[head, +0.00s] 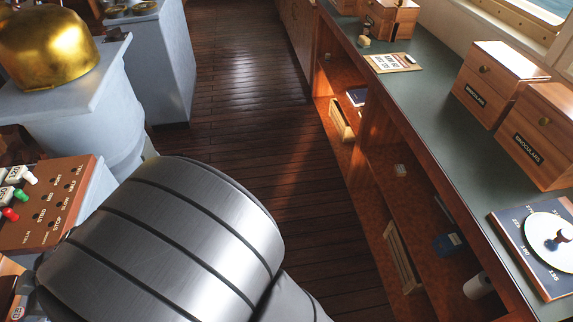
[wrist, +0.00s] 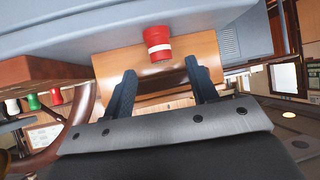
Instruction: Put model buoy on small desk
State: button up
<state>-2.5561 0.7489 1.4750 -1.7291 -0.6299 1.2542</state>
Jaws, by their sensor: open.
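The model buoy (wrist: 158,43), a short red cylinder with a white band, shows in the wrist view at upper middle, against a grey surface and a tan wooden panel (wrist: 205,48). My gripper (wrist: 161,72) is open, with its two dark fingers apart and nothing between them. The buoy appears just beyond the fingertips, roughly centred between them; I cannot tell the exact gap. In the head view neither the buoy nor my gripper shows; my grey arm link covers the lower left. I cannot tell for sure which surface is the small desk.
In the head view a console with coloured knobs (head: 62,200) and a pedestal with a brass dome (head: 48,45) stand at left. A long green-topped counter (head: 425,105) with wooden boxes (head: 498,77) runs along the right. The plank floor (head: 235,85) between is clear.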

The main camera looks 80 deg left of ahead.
aim_at(17, 314)
jog(key=x, duration=0.5)
jog(key=shift+d+f, duration=0.1)
jog(key=c, duration=1.1)
